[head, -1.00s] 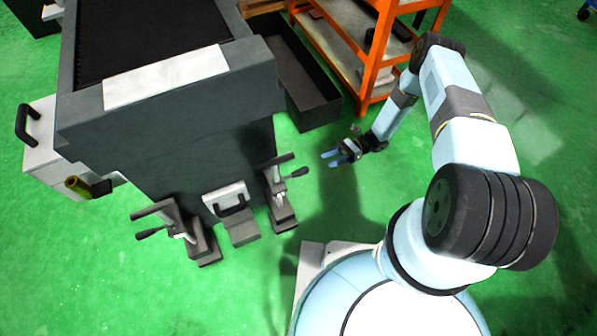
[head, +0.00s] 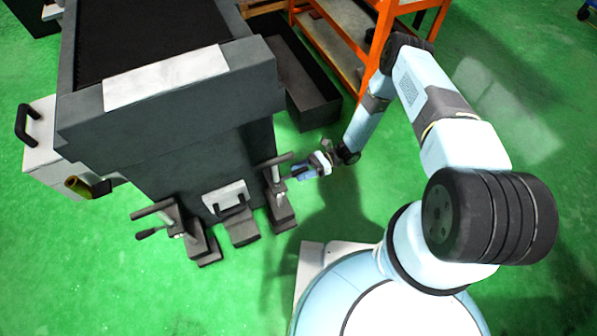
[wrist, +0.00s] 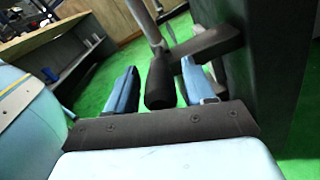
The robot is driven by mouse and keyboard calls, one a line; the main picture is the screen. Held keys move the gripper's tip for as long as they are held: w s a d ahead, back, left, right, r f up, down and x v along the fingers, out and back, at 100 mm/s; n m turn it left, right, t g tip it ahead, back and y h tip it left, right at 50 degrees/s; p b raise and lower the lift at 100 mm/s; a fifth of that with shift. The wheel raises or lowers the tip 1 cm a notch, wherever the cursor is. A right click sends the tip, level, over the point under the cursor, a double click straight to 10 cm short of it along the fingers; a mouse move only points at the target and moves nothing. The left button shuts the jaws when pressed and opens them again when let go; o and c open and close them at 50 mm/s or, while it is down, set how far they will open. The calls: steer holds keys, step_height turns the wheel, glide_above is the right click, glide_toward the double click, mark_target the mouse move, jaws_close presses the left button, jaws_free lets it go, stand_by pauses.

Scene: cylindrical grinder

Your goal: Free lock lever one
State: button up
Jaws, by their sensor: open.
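Two lock levers stand at the front of the grey machine. The right lock lever (head: 278,196) has its dark handle hidden at my gripper in the head view. The left lock lever (head: 180,228) has its dark handle sticking out to the left. My gripper (head: 305,172) is at the right lever. In the wrist view the black handle (wrist: 160,82) lies between the two blue fingers of my gripper (wrist: 160,92), with a gap on the left side; the right finger is closer to it. I cannot tell whether either finger touches the handle. Which lever is number one is not marked.
The grey machine body (head: 190,135) stands just left of my gripper. A small drawer-like block with a black handle (head: 232,208) sits between the levers. An orange shelf (head: 375,50) and a dark open bin (head: 303,85) stand behind. Green floor is free to the right.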

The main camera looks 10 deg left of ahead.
steer(key=shift+s+a, duration=0.25)
steer(key=shift+a, duration=0.1)
jaws_close()
stand_by(0.4)
steer(key=shift+a, duration=0.1)
